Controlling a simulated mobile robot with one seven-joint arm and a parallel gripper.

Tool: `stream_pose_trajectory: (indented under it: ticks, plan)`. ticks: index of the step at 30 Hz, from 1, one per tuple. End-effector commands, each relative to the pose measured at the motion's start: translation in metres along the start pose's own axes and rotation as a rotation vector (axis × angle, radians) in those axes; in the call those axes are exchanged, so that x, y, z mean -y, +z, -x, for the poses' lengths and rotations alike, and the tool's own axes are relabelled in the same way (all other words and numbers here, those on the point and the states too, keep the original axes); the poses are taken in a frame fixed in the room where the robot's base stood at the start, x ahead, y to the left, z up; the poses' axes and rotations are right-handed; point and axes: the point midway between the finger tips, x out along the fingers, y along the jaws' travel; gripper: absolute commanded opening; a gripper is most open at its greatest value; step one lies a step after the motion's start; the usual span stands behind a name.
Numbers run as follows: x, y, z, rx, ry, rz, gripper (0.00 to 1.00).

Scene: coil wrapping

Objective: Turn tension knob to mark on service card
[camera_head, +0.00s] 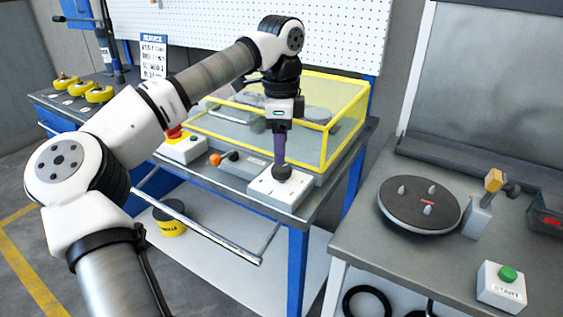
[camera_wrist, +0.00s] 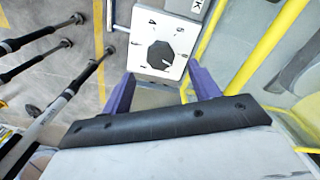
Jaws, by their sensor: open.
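The tension knob (camera_head: 283,174) is dark and sits on a white dial box (camera_head: 262,189) at the front corner of the left bench. In the wrist view the knob (camera_wrist: 160,54) is a black, many-sided disc on a white plate (camera_wrist: 177,33) with numbers around it. Its exact pointer setting is too small to tell. My gripper (camera_head: 280,160) points down just above the knob. In the wrist view its purple fingers (camera_wrist: 160,73) are apart, with the knob beyond them. A card with printed lines (camera_head: 153,55) stands at the back; its text is too small to read.
A yellow-framed clear guard (camera_head: 325,140) stands close behind the dial box. An orange-tipped lever (camera_head: 216,159) and a red stop button (camera_head: 174,132) are to its left. The right bench holds a turntable (camera_head: 420,220) and a green-button box (camera_head: 500,287).

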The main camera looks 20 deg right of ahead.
Motion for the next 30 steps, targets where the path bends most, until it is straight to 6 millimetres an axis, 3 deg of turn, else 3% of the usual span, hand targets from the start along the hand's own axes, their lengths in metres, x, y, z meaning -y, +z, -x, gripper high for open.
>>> stream_pose_trajectory:
  ticks: [3, 9, 21, 30]
  plan:
    - [0.000, 0.000, -0.023, -0.003, 0.002, -0.002, 0.61]
    - [0.000, 0.000, -0.048, -0.001, 0.000, -0.001, 0.61]
    - [0.000, -0.001, -0.056, -0.002, -0.001, -0.001, 0.61]
    - [0.000, 0.000, -0.056, -0.002, -0.001, -0.001, 0.23]
